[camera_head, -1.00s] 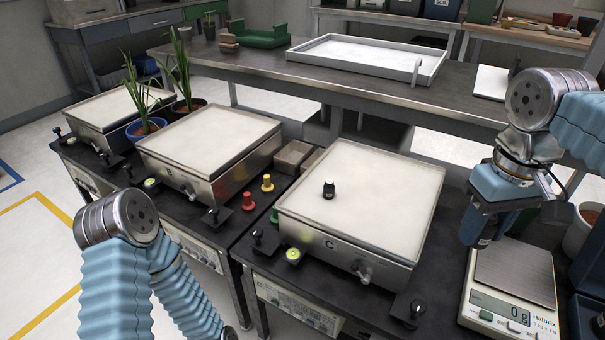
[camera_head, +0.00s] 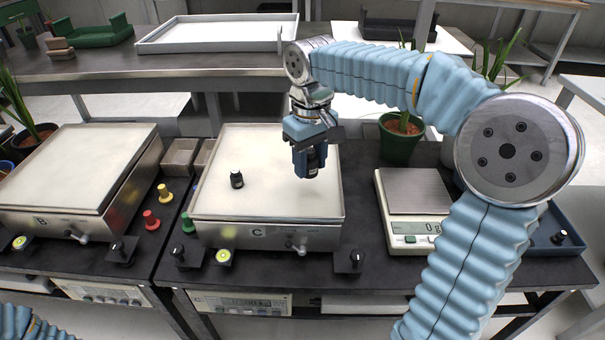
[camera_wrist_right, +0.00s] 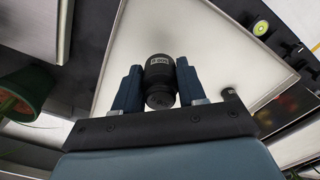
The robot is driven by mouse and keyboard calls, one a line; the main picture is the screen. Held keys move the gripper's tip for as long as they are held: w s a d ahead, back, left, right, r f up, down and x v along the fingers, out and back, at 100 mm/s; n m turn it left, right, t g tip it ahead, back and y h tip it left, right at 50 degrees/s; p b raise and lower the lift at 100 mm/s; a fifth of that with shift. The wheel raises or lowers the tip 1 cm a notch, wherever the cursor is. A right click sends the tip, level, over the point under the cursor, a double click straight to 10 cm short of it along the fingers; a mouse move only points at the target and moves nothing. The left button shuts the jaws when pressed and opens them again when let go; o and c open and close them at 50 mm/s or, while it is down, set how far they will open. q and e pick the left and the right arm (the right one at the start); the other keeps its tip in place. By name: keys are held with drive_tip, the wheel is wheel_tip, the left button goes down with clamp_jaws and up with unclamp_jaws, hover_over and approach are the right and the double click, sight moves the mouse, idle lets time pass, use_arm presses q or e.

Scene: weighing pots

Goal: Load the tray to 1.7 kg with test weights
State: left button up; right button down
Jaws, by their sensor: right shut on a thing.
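My right gripper (camera_head: 308,172) is shut on a black test weight (camera_head: 314,160) and holds it above the right half of the white tray marked C (camera_head: 270,203). In the right wrist view the held weight (camera_wrist_right: 160,72) sits upright between the two blue fingers (camera_wrist_right: 158,92), with the tray's pale surface (camera_wrist_right: 195,35) behind it. A second black weight (camera_head: 236,179) stands on the left half of that tray; it also shows in the right wrist view (camera_wrist_right: 229,93). My left gripper is out of view; only a bit of my left arm shows at the lower left.
Tray B (camera_head: 75,180) stands to the left, with red (camera_head: 151,220), yellow (camera_head: 165,192) and green (camera_head: 187,222) knobbed pieces between. A small balance (camera_head: 415,195) is at the right, before a potted plant (camera_head: 402,140). A blue bin (camera_head: 545,225) holds a small black weight (camera_head: 559,237).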

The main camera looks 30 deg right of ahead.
sight(304, 188)
drive_tip(key=shift+w+a+f, duration=0.15)
drive_tip(key=shift+w+f, duration=0.55)
drive_tip(key=shift+f, duration=0.15)
drive_tip(key=shift+w+f, duration=0.15)
drive_tip(key=shift+f, duration=1.55)
drive_tip(key=shift+f+b, duration=0.15)
drive_tip(key=shift+b, duration=0.15)
drive_tip(key=c, duration=0.6)
unclamp_jaws()
drive_tip(key=shift+c, duration=0.2)
wheel_tip(304, 188, up, 12)
drive_tip(key=shift+r+p, duration=0.15)
drive_tip(key=shift+p, duration=0.9)
